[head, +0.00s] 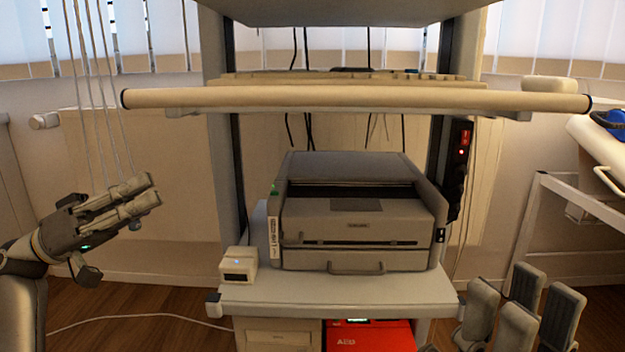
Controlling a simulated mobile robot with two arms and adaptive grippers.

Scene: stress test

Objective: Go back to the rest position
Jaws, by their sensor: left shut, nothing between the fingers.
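My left gripper (148,190) is at the left of the head view, its fingers pointing right and slightly up. Its fingers lie close together, with nothing held between them. It is in free air in front of the beige panel, left of the shelf unit, and appears to touch nothing. My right gripper (520,303) is at the bottom right, its finger pads pointing up and standing apart, with no object between them. Its base is cut off by the picture's lower edge.
A shelf cart (340,295) carries a grey printer (355,220) and a small white box (238,265). A horizontal bar (350,98) crosses above. A red AED case (375,338) is below. A metal frame (585,205) stands at right. Hanging cables (85,90) pass near my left gripper.

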